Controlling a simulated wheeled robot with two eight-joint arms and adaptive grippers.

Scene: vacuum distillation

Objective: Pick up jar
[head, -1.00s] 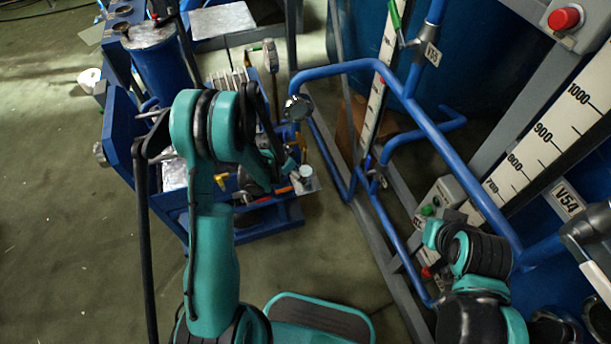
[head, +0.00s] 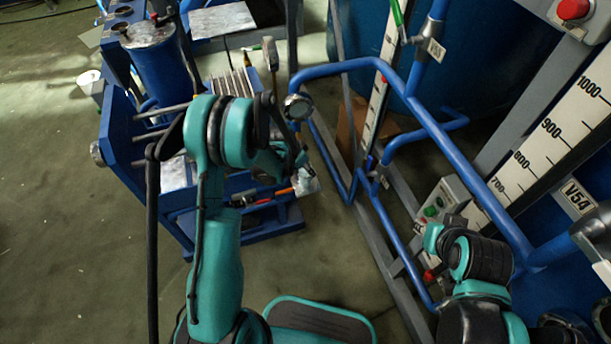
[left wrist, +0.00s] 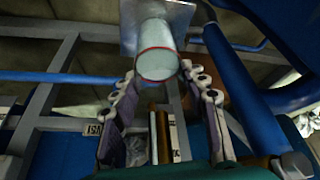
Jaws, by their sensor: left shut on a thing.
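The jar (left wrist: 153,50) is a pale cylinder with a red rim in the left wrist view. The fingertips of my left gripper (left wrist: 158,72) are shut on it, one on each side of the rim. In the head view the jar (head: 305,181) is small and pale, by the right end of the blue cart. My left gripper there is partly hidden behind its own arm. A square metal plate (left wrist: 185,20) shows behind the jar; I cannot tell whether they touch. My right arm is at the right of the head view, its gripper not visible.
The blue cart (head: 265,218) carries tools and a blue cylinder (head: 160,68). Blue pipes (head: 440,125) on a frame with a round gauge (head: 297,107) and numbered scales stand to the right, close to my left gripper. Open floor (head: 50,220) lies to the left.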

